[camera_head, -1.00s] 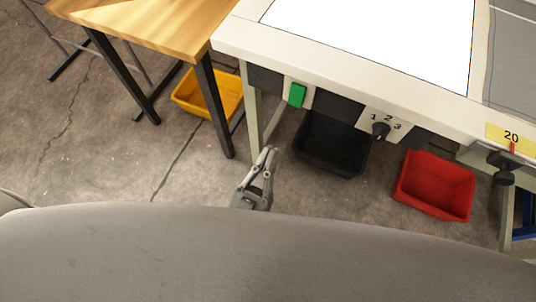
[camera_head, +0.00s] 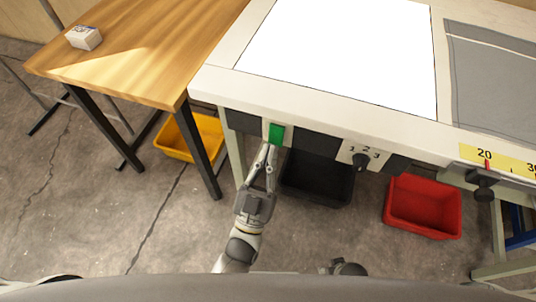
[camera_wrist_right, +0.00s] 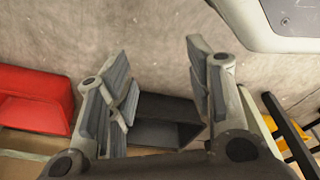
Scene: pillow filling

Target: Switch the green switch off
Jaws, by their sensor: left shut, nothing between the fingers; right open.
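The green switch (camera_head: 276,135) sits on a pale plate on the front edge of the white-topped workbench in the head view. My left gripper (camera_head: 268,148) is shut and empty, with its fingertips right at the switch's lower edge. Whether they touch it I cannot tell. My right gripper (camera_wrist_right: 160,75) is open and empty in the right wrist view, above the floor. A dark part at the bottom of the head view (camera_head: 345,267) seems to belong to my right arm. The switch is not in the right wrist view.
A rotary knob (camera_head: 360,160) marked 1, 2, 3 and a slider knob (camera_head: 484,190) sit along the same bench front. Below are a yellow bin (camera_head: 205,139), a black bin (camera_head: 316,178) and a red bin (camera_head: 424,207). A wooden table (camera_head: 150,50) stands at left.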

